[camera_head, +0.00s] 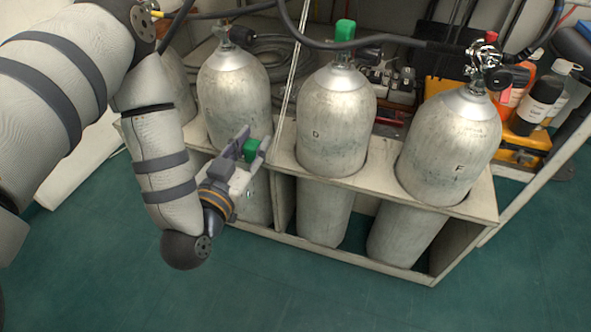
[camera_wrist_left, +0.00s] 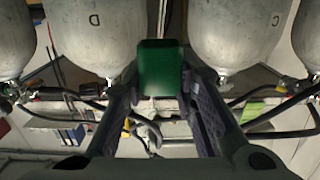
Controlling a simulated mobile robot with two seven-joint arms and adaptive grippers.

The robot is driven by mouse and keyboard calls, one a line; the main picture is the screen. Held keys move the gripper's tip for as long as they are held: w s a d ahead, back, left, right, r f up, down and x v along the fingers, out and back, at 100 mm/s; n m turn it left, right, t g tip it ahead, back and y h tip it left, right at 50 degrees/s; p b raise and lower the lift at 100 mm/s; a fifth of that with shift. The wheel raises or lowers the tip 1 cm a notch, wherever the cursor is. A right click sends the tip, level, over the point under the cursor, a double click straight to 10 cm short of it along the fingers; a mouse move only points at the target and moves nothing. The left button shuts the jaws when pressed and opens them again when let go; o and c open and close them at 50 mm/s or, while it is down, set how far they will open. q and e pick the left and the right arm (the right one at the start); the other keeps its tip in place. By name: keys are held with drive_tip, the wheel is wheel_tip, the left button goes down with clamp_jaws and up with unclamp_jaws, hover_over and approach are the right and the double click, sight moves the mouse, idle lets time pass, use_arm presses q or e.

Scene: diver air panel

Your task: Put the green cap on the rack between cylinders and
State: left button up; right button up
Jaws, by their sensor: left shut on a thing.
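My left gripper (camera_head: 254,148) is shut on a green cap (camera_head: 251,151). The cap also shows between the fingers in the left wrist view (camera_wrist_left: 160,68). The gripper is in front of the second visible cylinder (camera_head: 233,88), left of the cylinder marked D (camera_head: 336,112). Its height over the pale rack (camera_head: 484,203) is hard to tell. In the left wrist view, cylinder D (camera_wrist_left: 98,30) and the cylinder marked C (camera_wrist_left: 236,30) flank the cap. Another green cap (camera_head: 345,29) sits on top of cylinder D's valve. My right gripper is not in view.
Cylinder F (camera_head: 452,140) stands at the rack's right end. A dark hose (camera_head: 400,42) runs behind and above the cylinders. Bottles (camera_head: 540,96) and a yellow case (camera_head: 522,145) stand at the right. The green floor (camera_head: 300,295) in front is clear.

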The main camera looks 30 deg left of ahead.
use_arm(q)
drive_tip(key=b, duration=0.4)
hover_over(275, 156)
drive_tip(key=v, duration=0.4)
wheel_tip(275, 156, down, 6)
drive_tip(key=w+f+b, duration=0.2)
drive_tip(key=f, duration=0.1)
drive_tip(key=shift+w+a, duration=0.2)
drive_tip(key=shift+a, duration=0.05)
drive_tip(key=shift+w+f, duration=0.25)
drive_tip(key=shift+w, duration=0.05)
drive_tip(key=shift+w+a+f+b, duration=0.15)
drive_tip(key=shift+w+f+b, duration=0.1)
drive_tip(key=shift+b, duration=0.15)
wheel_tip(275, 156, down, 4)
drive_tip(key=shift+w+r+b, duration=0.2)
drive_tip(key=shift+b, duration=0.65)
drive_tip(key=shift+r, duration=0.2)
drive_tip(key=shift+c, duration=0.3)
drive_tip(key=shift+f, duration=0.1)
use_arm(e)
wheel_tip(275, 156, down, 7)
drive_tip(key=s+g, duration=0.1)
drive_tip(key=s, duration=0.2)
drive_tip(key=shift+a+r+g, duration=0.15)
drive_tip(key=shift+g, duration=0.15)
use_arm(q)
drive_tip(key=o, duration=0.8)
